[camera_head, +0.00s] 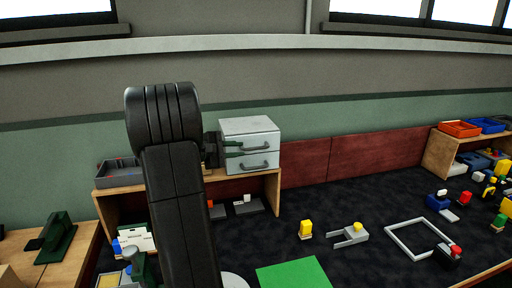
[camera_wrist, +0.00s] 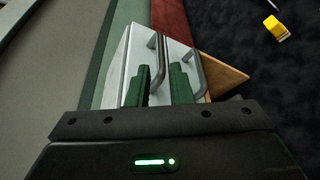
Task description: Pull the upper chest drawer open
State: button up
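A small light grey chest (camera_head: 248,127) with two drawers stands on a wooden shelf, and both drawers look closed. The upper drawer's handle (camera_head: 254,149) is a grey bar; in the wrist view, turned sideways, it is the left handle (camera_wrist: 160,60). The lower drawer's handle (camera_wrist: 199,75) is to its right there. My gripper (camera_wrist: 159,78) is open at the chest's front. Its green fingers appear on either side of the upper handle, with gaps visible. In the head view the gripper (camera_head: 232,148) is partly hidden behind my dark arm.
A grey tray (camera_head: 115,172) sits on the same shelf (camera_head: 272,189), left of the chest. Red panels (camera_head: 350,152) line the wall to the right. The dark tabletop holds a yellow block (camera_head: 306,227), a green mat (camera_head: 292,274) and a white frame (camera_head: 397,239).

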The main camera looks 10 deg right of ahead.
aim_at(253, 148)
jog(key=p+x, duration=0.1)
jog(key=x, duration=0.7)
jog(key=shift+w+d, duration=0.1)
jog(key=shift+d, duration=0.05)
grip_shut()
